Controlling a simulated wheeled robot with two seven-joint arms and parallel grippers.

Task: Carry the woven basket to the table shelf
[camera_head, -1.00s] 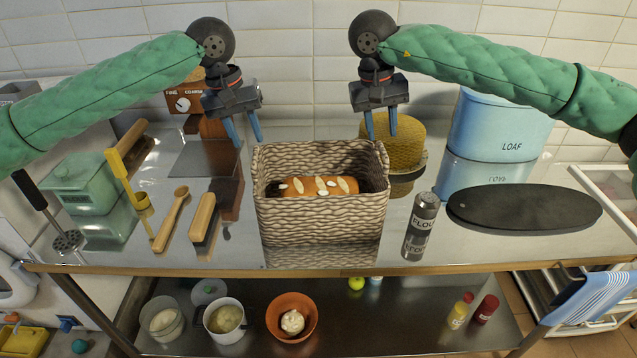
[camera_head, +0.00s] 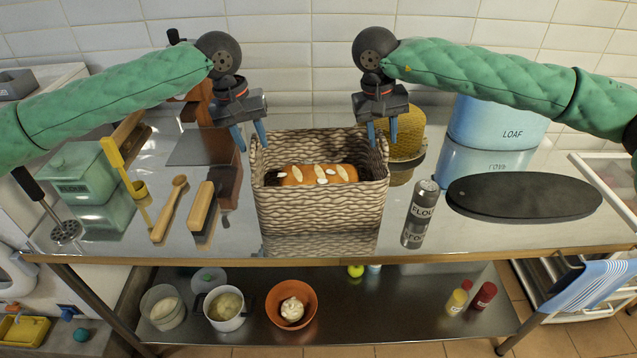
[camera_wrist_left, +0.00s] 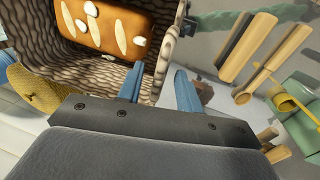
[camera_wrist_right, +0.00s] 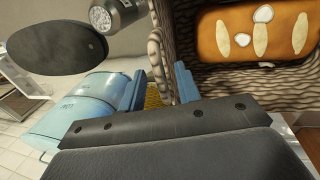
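The woven basket (camera_head: 318,208) stands upright on the shiny tabletop, with a brown scored loaf (camera_head: 318,175) inside. It also shows in the left wrist view (camera_wrist_left: 110,74) and the right wrist view (camera_wrist_right: 228,78). The lower metal table shelf (camera_head: 385,312) runs beneath the tabletop. My left gripper (camera_head: 252,140) is open at the basket's left rim, its fingers on either side of the wall's edge. My right gripper (camera_head: 382,138) is open at the right rim, its fingers likewise straddling the wall. I cannot tell whether any finger touches the basket.
A flour shaker (camera_head: 420,212) and a dark oval board (camera_head: 523,194) are to the right. A yellow woven container (camera_head: 405,140) and blue loaf bin (camera_head: 500,122) stand behind. A brush (camera_head: 202,207) and spoon (camera_head: 170,208) lie left. Pots and a bowl (camera_head: 292,303) occupy the shelf's left half.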

